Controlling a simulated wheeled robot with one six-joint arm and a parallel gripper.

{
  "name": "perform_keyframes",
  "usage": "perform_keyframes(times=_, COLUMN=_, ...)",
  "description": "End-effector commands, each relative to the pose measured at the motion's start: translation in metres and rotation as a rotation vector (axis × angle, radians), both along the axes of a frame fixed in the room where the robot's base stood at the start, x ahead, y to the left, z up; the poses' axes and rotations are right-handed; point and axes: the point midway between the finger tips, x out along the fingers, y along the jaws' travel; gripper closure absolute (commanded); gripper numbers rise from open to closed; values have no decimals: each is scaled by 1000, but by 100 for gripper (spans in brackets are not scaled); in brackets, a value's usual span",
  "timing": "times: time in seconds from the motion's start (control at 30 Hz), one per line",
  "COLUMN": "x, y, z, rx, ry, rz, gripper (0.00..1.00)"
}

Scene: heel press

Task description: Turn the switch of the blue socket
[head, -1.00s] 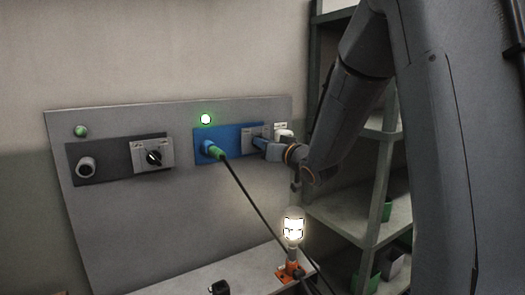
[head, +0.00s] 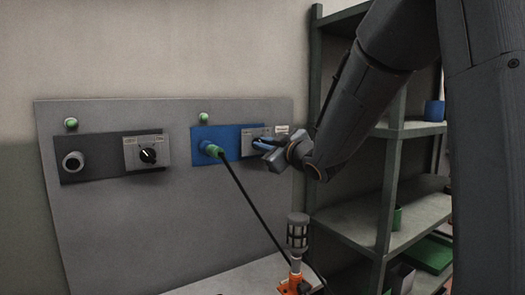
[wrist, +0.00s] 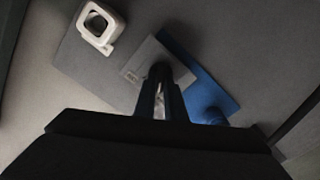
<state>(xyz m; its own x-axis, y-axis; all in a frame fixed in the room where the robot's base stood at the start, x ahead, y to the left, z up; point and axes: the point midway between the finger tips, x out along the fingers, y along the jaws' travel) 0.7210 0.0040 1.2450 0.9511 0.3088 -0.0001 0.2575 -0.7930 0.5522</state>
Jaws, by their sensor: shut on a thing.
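In the wrist view the fingers (wrist: 160,105) reach the switch plate (wrist: 140,64), beside the blue panel (wrist: 208,92). The green indicator (head: 204,117) above the blue socket looks unlit. The caged lamp (head: 297,235) below is dark.
A dark socket panel (head: 105,171) with its own switch (head: 147,154) is at the left of the board. A white ring-shaped piece (wrist: 98,25) shows near the switch in the wrist view. Shelves (head: 385,225) stand close on the right.

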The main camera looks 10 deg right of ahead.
Motion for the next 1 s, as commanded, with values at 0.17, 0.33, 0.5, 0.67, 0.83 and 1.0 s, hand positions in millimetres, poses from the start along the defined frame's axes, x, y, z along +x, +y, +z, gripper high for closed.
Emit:
perform_keyframes(times=0.17, x=0, y=1, z=1, rx=-32, ry=-12, rz=1, gripper=100)
perform_keyframes(times=0.33, x=0, y=1, z=1, rx=-40, ry=-16, rz=2, gripper=100)
perform_keyframes(times=0.5, x=0, y=1, z=1, rx=-40, ry=-16, rz=2, gripper=100)
perform_keyframes(times=0.67, x=0, y=1, z=1, rx=-40, ry=-15, rz=1, gripper=81)
perform_keyframes(times=0.83, x=0, y=0, z=1, rx=-40, ry=-14, rz=1, gripper=71)
perform_keyframes(times=1.0, x=0, y=0, z=0, rx=-39, ry=-13, rz=1, gripper=71)
